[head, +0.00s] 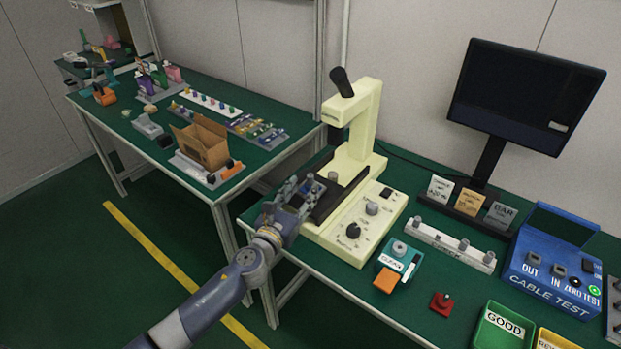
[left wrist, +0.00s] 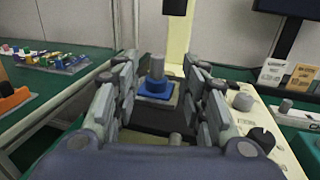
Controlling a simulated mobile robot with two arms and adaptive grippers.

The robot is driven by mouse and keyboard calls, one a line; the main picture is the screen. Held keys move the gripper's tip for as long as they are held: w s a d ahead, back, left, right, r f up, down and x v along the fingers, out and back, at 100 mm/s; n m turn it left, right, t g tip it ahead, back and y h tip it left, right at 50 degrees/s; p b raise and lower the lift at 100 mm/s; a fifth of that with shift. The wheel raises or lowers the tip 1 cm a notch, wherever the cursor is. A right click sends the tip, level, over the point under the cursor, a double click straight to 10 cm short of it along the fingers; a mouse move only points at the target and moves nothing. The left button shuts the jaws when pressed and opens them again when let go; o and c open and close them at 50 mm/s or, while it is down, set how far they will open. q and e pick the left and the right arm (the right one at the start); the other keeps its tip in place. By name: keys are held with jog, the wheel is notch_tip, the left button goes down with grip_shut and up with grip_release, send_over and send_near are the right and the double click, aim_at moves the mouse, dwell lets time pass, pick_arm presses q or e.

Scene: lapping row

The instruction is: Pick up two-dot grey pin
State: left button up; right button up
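My left gripper (head: 310,187) reaches over the front left of the machine. In the left wrist view my left gripper (left wrist: 160,75) is open, with its fingers apart on either side of the pin's line and the pin beyond or between the tips; no contact shows. Its palm hides the near part of the channel. My right gripper is not in view.
The cream machine (head: 360,228) has a tall column behind the pin and knobs at right. A white rack (head: 440,238) with grey pins, a green-blue block (head: 391,263), a blue cable tester (head: 551,278) and a monitor (head: 524,96) stand right. A cardboard box (head: 205,145) stands left.

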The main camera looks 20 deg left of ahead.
aim_at(309, 179)
pick_arm(q)
jog(key=shift+w+d, duration=0.1)
jog(key=shift+w, duration=0.3)
jog(key=shift+w+d+r, duration=0.15)
jog(key=shift+w, duration=2.6)
grip_shut()
